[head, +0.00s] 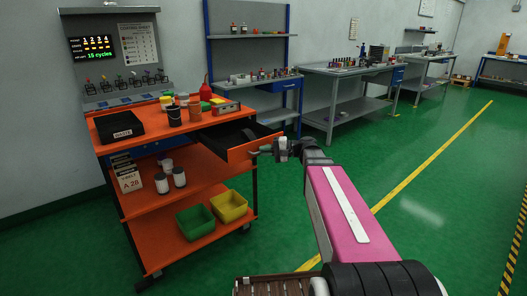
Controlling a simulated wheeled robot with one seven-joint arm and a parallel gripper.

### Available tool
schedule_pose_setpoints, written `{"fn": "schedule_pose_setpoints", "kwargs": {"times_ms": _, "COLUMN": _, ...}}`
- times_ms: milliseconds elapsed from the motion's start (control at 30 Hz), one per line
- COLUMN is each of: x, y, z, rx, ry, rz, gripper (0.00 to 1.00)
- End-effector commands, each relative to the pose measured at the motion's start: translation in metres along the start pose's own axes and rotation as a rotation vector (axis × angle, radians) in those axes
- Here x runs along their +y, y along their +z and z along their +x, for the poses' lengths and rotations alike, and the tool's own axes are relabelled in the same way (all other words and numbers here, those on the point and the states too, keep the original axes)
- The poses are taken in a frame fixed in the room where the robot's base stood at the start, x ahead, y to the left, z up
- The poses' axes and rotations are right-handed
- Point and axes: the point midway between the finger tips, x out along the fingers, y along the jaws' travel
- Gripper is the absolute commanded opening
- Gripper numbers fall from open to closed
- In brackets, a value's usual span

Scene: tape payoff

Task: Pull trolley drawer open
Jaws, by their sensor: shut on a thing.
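The orange trolley (205,172) stands on the left in the head view. Its drawer (240,149), with an orange front and a dark inside, is pulled part way out at the top right, under the trolley's top. My gripper (267,149) is at the drawer front and shut on its handle. The fingers hide most of the handle, and it is too small to see in detail. My pink arm reaches to it from the lower right.
The trolley top carries a black bin (118,126), a dark cup (174,116), a red bottle (205,91) and a grey device (226,108). Green (195,221) and yellow (229,206) bins sit on the lowest shelf. Workbenches line the back wall. The green floor on the right is clear.

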Motion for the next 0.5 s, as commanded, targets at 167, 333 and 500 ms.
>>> {"fn": "schedule_pose_setpoints", "kwargs": {"times_ms": 167, "x": 0.0004, "y": -0.0012, "z": -0.0001, "rx": 0.001, "ry": 0.002, "rz": 0.0, "gripper": 0.0}}
{"fn": "schedule_pose_setpoints", "kwargs": {"times_ms": 333, "x": 0.0002, "y": -0.0011, "z": 0.0, "rx": 0.001, "ry": 0.001, "rz": 0.0, "gripper": 0.36}}
{"fn": "schedule_pose_setpoints", "kwargs": {"times_ms": 500, "x": 0.0001, "y": -0.0008, "z": 0.0001, "rx": 0.001, "ry": 0.001, "rz": 0.0, "gripper": 0.36}}
